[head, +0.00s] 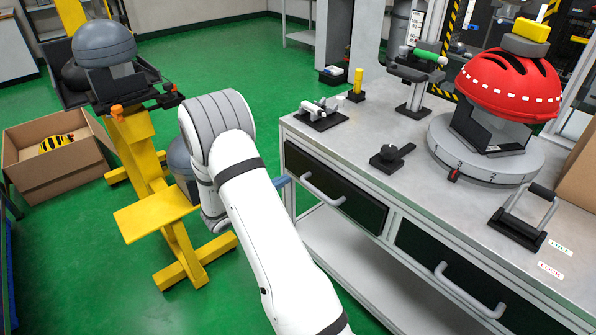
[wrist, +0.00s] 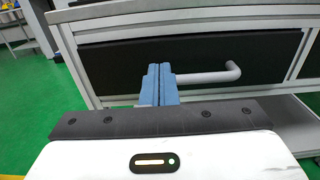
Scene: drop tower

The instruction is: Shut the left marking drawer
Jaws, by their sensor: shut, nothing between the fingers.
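The left marking drawer (head: 350,205) has a black front with a grey bar handle (head: 322,188), under the left part of the bench top. Its front looks flush or nearly flush with the frame; I cannot tell if a small gap remains. In the wrist view the black front (wrist: 120,62) and handle (wrist: 215,77) are straight ahead. My gripper (wrist: 160,70) has blue fingers, pressed together and empty. They stand in front of the drawer front and hide the handle's left end; contact is unclear. In the head view the blue fingertips (head: 282,181) show beside the drawer's left end.
A second drawer (head: 420,250) is on the right. The bench top (head: 360,150) carries a red helmet (head: 508,83) on a round turntable (head: 480,163), a black knob (head: 391,157) and a lever clamp (head: 525,220). A yellow stand (head: 155,208) and cardboard box (head: 50,180) are left.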

